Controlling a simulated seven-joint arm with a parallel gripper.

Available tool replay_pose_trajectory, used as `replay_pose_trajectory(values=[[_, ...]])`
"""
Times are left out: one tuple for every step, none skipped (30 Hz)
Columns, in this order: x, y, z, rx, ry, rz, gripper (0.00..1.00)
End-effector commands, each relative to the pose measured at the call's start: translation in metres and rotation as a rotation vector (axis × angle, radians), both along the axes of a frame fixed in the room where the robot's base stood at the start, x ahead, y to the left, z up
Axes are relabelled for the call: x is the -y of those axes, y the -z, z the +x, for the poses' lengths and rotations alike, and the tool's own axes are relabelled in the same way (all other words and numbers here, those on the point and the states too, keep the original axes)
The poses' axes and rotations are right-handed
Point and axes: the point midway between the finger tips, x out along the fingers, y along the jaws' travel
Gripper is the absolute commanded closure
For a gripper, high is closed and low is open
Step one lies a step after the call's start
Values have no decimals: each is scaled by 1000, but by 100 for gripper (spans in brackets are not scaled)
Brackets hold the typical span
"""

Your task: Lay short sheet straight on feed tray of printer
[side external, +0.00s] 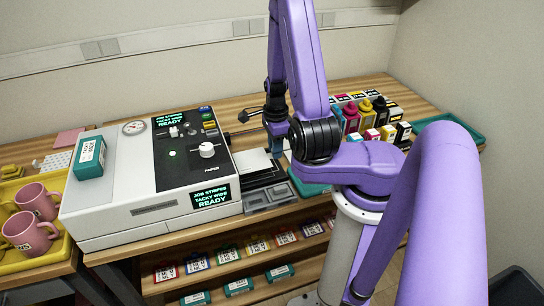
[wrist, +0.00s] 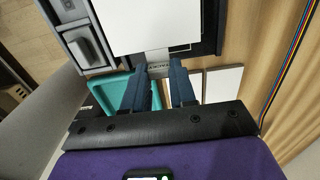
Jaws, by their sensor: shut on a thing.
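A white sheet (side external: 254,161) lies over the dark feed tray (side external: 266,181) on the right side of the white printer (side external: 150,180). In the wrist view the sheet (wrist: 155,22) is at the top, with the dark tray (wrist: 210,22) showing along its right side. My gripper (wrist: 158,74) has its blue fingers on either side of a grey lettered tab (wrist: 158,62) at the sheet's near edge, and is shut on it. In the side view my gripper (side external: 278,152) is at the sheet's far right end, partly hidden by my arm. Whether the sheet touches the tray cannot be told.
White pads (wrist: 222,83) lie on the wood beside my gripper. A teal tray (wrist: 112,92) is on the other side. A grey block (wrist: 88,48) stands left of the sheet. Ink bottles (side external: 365,112) stand behind my arm; pink mugs (side external: 32,220) are far left.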

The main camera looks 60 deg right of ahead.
Motion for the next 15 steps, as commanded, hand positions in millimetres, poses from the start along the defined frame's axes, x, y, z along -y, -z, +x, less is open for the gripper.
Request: replay_pose_trajectory(values=[[2, 5, 4, -1, -2, 1, 100], [2, 7, 5, -1, -2, 1, 100], [3, 9, 7, -1, -2, 1, 100], [4, 10, 8, 0, -2, 0, 100], [4, 11, 9, 1, -2, -1, 100], [4, 12, 9, 1, -2, -1, 100], [5, 13, 10, 0, -2, 0, 100], [5, 14, 11, -1, -2, 1, 100], [6, 17, 13, -1, -2, 1, 100], [7, 19, 14, -1, -2, 1, 100], [6, 23, 14, -2, -2, 2, 100], [6, 27, 14, -2, -1, 2, 100], [6, 31, 14, -3, -1, 3, 100], [6, 34, 14, -3, 0, 3, 100], [7, 39, 14, -2, 0, 2, 100]])
